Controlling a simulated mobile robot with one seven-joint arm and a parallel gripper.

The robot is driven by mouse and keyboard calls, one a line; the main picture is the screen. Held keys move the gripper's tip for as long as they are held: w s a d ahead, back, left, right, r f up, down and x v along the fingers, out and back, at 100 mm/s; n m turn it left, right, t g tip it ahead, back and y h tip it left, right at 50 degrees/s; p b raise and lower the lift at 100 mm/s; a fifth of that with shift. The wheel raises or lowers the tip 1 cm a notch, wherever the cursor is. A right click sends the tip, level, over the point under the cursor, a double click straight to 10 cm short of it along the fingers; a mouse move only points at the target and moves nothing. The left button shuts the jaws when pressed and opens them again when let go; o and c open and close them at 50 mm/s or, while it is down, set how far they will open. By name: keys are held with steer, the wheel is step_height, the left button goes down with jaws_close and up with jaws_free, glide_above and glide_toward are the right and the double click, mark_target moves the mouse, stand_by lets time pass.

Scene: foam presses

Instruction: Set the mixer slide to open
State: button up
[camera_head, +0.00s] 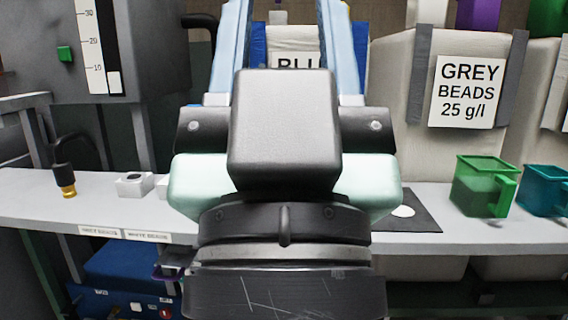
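My gripper (284,20) fills the middle of the head view, with its two light-blue fingers pointing away from me. The fingers stand well apart and nothing shows held between them. Their tips run out of the top of the picture. No part is clearly marked as the mixer slide. A dark grey machine (155,40) at the upper left carries a white scale (89,30) marked 10 to 30, with a black strip and a small white block (114,82) beside it. I cannot tell whether this is the slide. My gripper is to the right of it.
A pale shelf (500,235) crosses the view. A green jug (482,188) and a teal jug (545,190) stand at right, before a grey-beads bag (400,70). A black nozzle with brass tip (68,185) is at left. A blue box (120,262) lies below.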

step_height(320, 180, up, 33)
steer(key=p, duration=3.1)
steer(key=shift+r, duration=0.2)
